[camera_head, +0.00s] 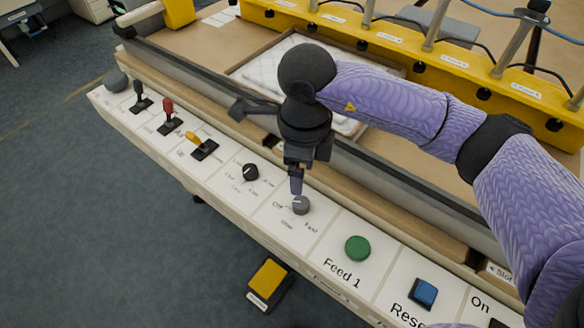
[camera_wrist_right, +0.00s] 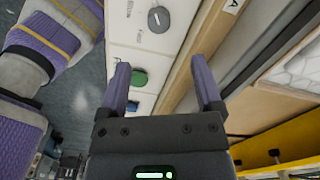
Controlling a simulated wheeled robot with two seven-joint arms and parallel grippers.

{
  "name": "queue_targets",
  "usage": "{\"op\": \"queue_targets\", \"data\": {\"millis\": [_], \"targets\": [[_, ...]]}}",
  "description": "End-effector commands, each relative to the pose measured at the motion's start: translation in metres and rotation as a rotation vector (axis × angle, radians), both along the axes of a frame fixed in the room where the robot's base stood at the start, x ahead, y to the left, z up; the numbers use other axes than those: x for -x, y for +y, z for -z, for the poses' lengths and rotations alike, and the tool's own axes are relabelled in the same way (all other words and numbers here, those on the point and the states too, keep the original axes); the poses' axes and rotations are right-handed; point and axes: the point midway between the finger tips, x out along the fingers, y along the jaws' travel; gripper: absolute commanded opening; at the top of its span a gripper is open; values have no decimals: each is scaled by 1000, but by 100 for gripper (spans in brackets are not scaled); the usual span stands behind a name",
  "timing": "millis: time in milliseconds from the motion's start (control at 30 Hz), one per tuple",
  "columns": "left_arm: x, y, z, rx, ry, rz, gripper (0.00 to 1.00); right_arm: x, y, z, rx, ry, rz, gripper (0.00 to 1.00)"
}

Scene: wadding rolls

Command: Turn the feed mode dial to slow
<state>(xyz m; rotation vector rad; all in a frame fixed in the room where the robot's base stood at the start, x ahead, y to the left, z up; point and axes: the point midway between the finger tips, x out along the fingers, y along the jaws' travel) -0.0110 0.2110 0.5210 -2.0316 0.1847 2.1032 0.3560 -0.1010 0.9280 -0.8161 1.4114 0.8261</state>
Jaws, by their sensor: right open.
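The small round grey dial (camera_head: 301,206) sits on the white control panel (camera_head: 325,222) between a black dial and the green button. Small labels surround it, too blurred to read surely. In the right wrist view the grey dial (camera_wrist_right: 160,19) shows a light pointer line, beyond the fingertips. My right gripper (camera_head: 297,187) points down right by the dial in the head view, partly overlapping its upper edge. In the wrist view my right gripper (camera_wrist_right: 160,66) is open with nothing between its purple fingers. My left gripper is not in view.
A black dial (camera_head: 251,172) and yellow, red and black levers lie to the left. A green button (camera_head: 357,248) marked Feed 1 and a blue button (camera_head: 423,292) lie to the right. A wooden rail (camera_head: 390,210) runs behind the panel, with white wadding (camera_head: 300,62) beyond.

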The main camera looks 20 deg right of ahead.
Motion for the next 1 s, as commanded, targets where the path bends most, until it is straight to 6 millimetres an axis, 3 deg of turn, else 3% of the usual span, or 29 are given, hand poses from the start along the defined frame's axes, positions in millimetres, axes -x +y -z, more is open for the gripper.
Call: {"op": "queue_targets", "data": {"millis": [233,400,533,767,867,1000], "targets": [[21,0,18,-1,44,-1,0,1,-1,53,9,3,-1,83],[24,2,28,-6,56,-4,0,0,-1,87,6,1,-1,83],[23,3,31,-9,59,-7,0,0,-1,98,6,0,-1,83],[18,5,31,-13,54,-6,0,0,-1,98,5,-3,-1,83],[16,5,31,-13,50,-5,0,0,-1,98,5,-2,-1,69],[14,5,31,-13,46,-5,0,0,-1,98,5,-2,-1,39]]}}
